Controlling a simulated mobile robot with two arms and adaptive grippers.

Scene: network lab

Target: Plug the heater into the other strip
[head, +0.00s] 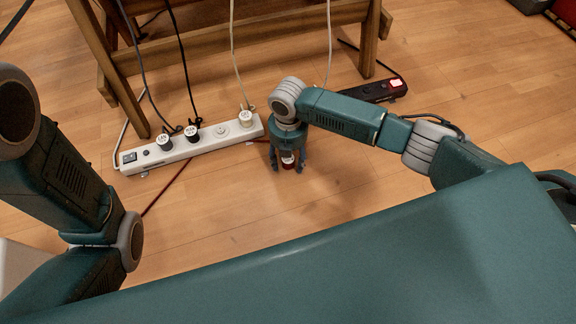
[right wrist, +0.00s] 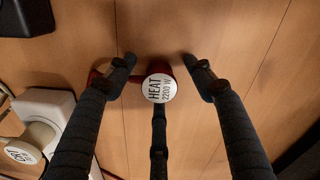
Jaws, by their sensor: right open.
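The heater plug (right wrist: 158,88) has a round white top marked "HEAT 2200 W" and a red body. In the head view the plug (head: 288,162) is low over or on the floor, in front of the white strip's right end; I cannot tell whether it touches the floor. My right gripper (head: 288,169) points down around it, open, with fingers on both sides and gaps in the right wrist view. The white power strip (head: 207,145) holds several plugs. The black power strip (head: 362,93) has a lit red switch and lies behind, to the right. My left gripper is out of view.
A red cable (head: 166,186) runs along the floor from under the white strip. A wooden bench frame (head: 180,48) stands behind the strips, with black and pale cables hanging down. A white plug (head: 245,117) sits near the white strip's right end.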

